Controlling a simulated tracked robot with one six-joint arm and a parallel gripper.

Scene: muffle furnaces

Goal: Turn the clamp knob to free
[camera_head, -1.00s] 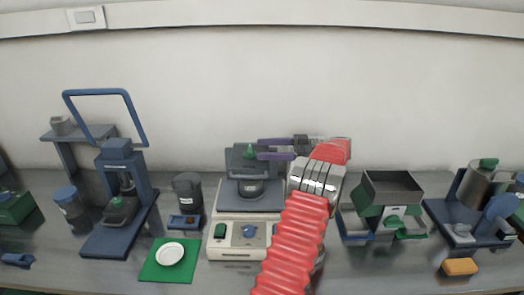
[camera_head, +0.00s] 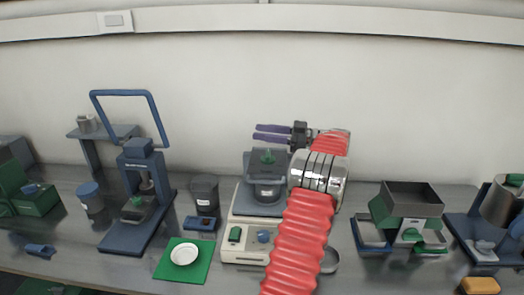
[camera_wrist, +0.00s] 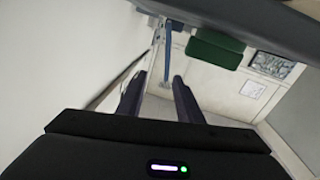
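The cream machine (camera_head: 241,251) stands at the middle of the bench with a dark jar (camera_head: 268,190) in its clamp frame. A green knob (camera_head: 267,157) sits on top of the clamp; I take it for the clamp knob. My gripper (camera_head: 256,132) points left, above the knob in the head view, with a narrow gap between its purple fingers. The wrist view shows the fingers (camera_wrist: 159,82) apart with nothing between them. A green block (camera_wrist: 215,48) lies beyond them to the right; I cannot tell what it is. My red arm hides the machine's right side.
A blue press (camera_head: 136,195) with a tall handle stands left. A dark cup (camera_head: 205,192) and a green mat (camera_head: 200,269) with a white dish (camera_head: 184,254) are nearer the machine. A grey hopper unit (camera_head: 412,196) stands right.

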